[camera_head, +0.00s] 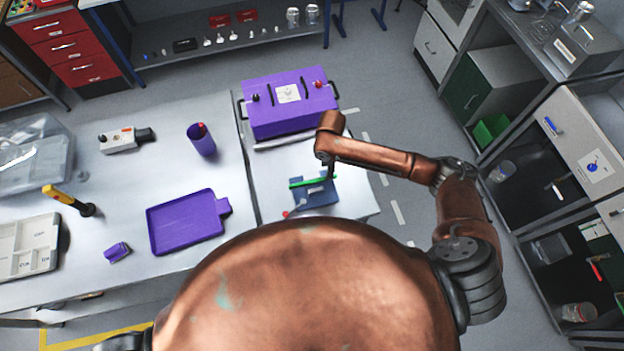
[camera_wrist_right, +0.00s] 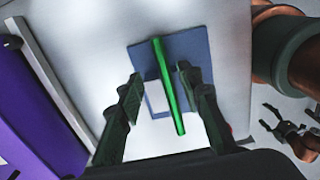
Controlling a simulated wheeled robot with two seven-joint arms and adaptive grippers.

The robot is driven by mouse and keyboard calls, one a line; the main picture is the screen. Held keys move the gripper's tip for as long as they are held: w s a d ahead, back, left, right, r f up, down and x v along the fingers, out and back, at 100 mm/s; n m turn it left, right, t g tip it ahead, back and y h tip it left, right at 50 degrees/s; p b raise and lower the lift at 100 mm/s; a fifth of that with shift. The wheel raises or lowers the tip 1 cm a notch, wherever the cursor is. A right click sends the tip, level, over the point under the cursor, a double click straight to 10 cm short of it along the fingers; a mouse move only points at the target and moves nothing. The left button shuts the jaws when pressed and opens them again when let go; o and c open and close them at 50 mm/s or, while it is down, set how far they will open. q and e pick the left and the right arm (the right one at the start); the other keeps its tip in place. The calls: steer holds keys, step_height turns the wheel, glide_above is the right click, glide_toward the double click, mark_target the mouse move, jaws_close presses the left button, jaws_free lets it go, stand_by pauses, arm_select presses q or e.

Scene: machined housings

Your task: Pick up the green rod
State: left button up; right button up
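The green rod (camera_head: 312,182) lies across a blue fixture (camera_head: 322,197) on the white table right of centre. In the right wrist view the rod (camera_wrist_right: 168,85) runs lengthwise over the blue fixture (camera_wrist_right: 142,62), between the two fingers. My right gripper (camera_wrist_right: 159,76) is open and empty, above the rod; I cannot tell whether it touches it. In the head view this gripper is small and mostly hidden by its arm, just above the rod. My left gripper (camera_wrist_right: 267,116) shows small at the right of the wrist view, fingers apart and empty, away from the rod.
A purple box (camera_head: 290,108) with handles stands behind the fixture, with a grey bar (camera_head: 285,141) along its front. A red-tipped tool (camera_head: 294,210) lies by the fixture. A purple tray (camera_head: 180,225) and purple cup (camera_head: 201,141) stand on the left table.

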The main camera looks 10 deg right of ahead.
mark_target(313, 181)
steer(key=f, duration=0.3)
steer(key=f+p, duration=0.1)
steer(key=shift+s+d+f, duration=0.15)
steer(key=shift+s, duration=0.1)
steer(key=shift+w+f, duration=0.1)
steer(key=shift+f, duration=0.3)
steer(key=shift+c, duration=0.2)
jaws_close()
